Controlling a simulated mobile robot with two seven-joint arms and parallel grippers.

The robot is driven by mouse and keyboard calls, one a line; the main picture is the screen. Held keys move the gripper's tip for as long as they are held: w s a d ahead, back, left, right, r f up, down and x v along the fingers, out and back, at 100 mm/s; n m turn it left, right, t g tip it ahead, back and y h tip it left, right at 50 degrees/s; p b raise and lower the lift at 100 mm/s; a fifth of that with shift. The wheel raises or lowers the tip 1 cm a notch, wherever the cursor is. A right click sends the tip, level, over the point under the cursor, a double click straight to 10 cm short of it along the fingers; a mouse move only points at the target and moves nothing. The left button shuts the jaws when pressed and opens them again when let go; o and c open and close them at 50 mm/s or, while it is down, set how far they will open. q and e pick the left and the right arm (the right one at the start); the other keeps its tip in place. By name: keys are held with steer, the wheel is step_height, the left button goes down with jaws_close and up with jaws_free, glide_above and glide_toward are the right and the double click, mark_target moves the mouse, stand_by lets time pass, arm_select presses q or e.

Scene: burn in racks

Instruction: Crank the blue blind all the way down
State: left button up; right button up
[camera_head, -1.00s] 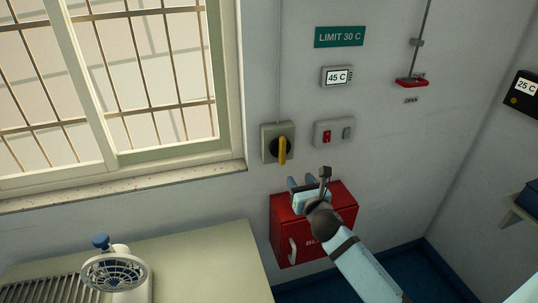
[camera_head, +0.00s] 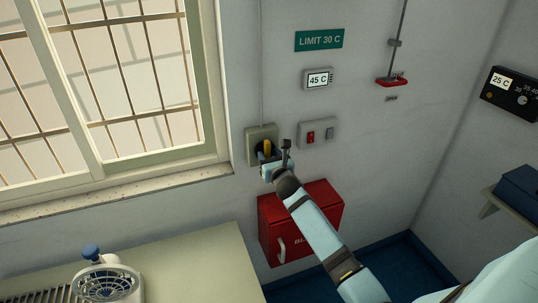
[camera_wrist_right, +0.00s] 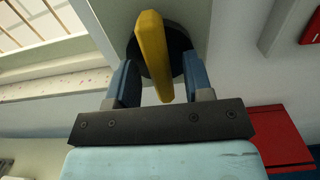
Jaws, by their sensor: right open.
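A yellow handle (camera_head: 267,147) sits on a black round hub on a grey wall box (camera_head: 251,148), right of the window. My right gripper (camera_head: 267,160) is at this handle, open. In the right wrist view the yellow handle (camera_wrist_right: 153,55) stands between the two blue fingers of my right gripper (camera_wrist_right: 160,82), with gaps on both sides. A red wall box (camera_head: 325,211) with a white handle hangs below; its lettering is partly hidden by my arm. No blue blind shows at the window (camera_head: 110,85). My left gripper is not in view.
Right of the wall box are a switch plate (camera_head: 318,133), a 45 C display (camera_head: 318,79) and a LIMIT 30 C sign (camera_head: 319,40). A red lever (camera_head: 391,82) is higher right. A white fan (camera_head: 108,283) stands on the table (camera_head: 190,262) at lower left.

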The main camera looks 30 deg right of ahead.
steer(key=shift+w, duration=0.2)
steer(key=shift+c, duration=0.2)
jaws_close()
steer(key=shift+m, duration=0.3)
